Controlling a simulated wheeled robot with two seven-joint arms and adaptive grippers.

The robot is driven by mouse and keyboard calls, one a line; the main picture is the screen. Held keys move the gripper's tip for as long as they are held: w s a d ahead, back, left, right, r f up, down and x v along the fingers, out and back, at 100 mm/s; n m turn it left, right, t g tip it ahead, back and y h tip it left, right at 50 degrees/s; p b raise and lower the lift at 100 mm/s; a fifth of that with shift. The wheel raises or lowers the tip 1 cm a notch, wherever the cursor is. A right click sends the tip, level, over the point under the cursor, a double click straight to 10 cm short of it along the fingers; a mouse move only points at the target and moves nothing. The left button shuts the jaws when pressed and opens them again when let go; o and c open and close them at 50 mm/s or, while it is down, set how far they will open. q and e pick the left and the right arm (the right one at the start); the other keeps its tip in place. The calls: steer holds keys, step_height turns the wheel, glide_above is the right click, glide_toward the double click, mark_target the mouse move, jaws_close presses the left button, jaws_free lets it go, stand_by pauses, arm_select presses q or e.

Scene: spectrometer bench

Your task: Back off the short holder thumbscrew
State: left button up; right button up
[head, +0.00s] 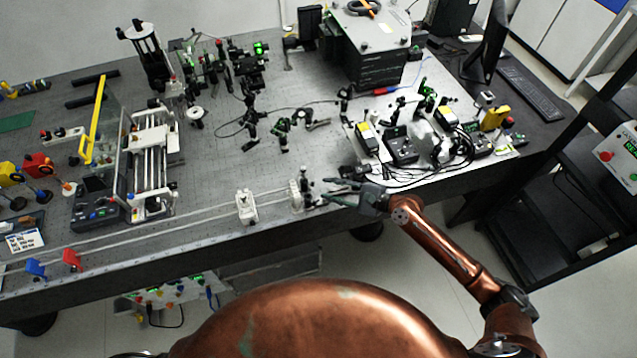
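A small light-coloured holder (296,195) with a dark post (306,182) stands on the rail near the table's front edge. My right gripper (323,192) is just right of it, fingers pointing left toward the post. Its two dark fingers are spread, with a gap between them. Whether a fingertip touches the holder or its thumbscrew cannot be told; the thumbscrew is too small to make out. A second white holder (246,206) stands farther left on the rail. My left gripper is not in view.
A long pale rail (180,230) runs along the front of the grey bench (225,170). Black optic mounts (283,132) stand behind the holders. Instruments with loose black cables (402,146) crowd the area behind my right gripper.

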mark_target(312, 184)
steer(key=x, duration=0.3)
steer(key=shift+w+a+f, duration=0.15)
steer(key=shift+w, duration=0.2)
steer(key=shift+w+a+f, duration=0.1)
steer(key=shift+a, duration=0.35)
jaws_close()
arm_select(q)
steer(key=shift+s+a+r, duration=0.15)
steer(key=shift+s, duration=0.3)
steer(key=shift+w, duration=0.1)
